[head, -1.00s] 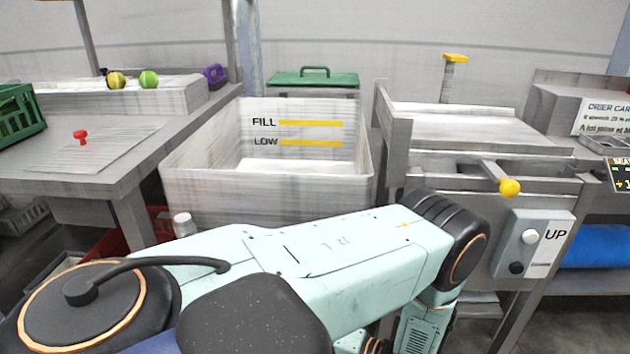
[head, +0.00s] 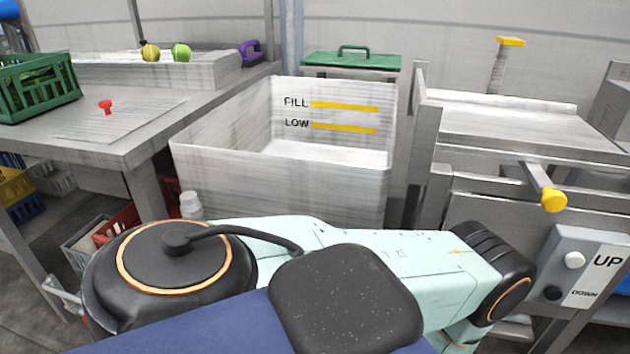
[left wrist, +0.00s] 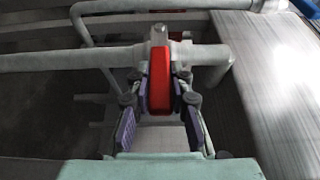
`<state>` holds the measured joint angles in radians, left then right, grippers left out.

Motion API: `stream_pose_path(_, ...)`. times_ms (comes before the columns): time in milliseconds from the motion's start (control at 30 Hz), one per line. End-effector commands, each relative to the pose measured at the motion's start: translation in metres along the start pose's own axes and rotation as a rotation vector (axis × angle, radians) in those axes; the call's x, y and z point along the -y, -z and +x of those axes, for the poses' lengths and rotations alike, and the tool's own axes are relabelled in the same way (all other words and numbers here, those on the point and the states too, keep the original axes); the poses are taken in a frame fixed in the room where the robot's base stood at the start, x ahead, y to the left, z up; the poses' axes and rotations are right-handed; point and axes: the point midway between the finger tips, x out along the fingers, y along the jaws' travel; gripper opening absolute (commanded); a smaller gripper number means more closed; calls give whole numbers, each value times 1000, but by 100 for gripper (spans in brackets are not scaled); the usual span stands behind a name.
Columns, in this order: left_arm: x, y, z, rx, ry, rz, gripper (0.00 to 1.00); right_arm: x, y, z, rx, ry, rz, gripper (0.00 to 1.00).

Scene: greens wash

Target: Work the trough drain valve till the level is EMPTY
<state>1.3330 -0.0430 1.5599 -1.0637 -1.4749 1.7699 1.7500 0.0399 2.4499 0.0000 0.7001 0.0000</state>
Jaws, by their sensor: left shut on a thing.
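The trough (head: 280,180) is a white open bin in the middle of the head view. Its inner back wall has a FILL mark (head: 344,106) and a LOW mark (head: 344,128), both yellow bars. A pale floor shows below LOW; I cannot tell whether water covers it. In the left wrist view the red drain valve handle (left wrist: 160,80) stands on a grey pipe (left wrist: 85,58). My left gripper (left wrist: 160,100) is shut on the handle, one finger on each side. In the head view my arm hides the area below the trough. My right gripper is not in view.
A steel table (head: 90,145) with a green crate (head: 38,88) and a red knob (head: 105,106) stands at left. A steel machine with a yellow-tipped lever (head: 553,199) and an UP/DOWN button box (head: 575,265) stands at right. A white bottle (head: 190,204) is by the trough's front left.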

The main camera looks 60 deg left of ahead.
Motion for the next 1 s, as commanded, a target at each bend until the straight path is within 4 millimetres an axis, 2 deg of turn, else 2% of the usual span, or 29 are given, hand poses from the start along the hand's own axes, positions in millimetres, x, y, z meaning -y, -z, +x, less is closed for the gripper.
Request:
stream_pose_path(567,-1,-1,1,-7,4,0,0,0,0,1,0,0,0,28)
stream_pose_path(600,-1,-1,1,-7,4,0,23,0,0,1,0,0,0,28)
stream_pose_path(833,-1,0,1,-4,6,1,43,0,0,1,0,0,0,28)
stream_pose_path(1000,-1,0,0,-3,6,1,43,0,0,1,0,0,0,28)
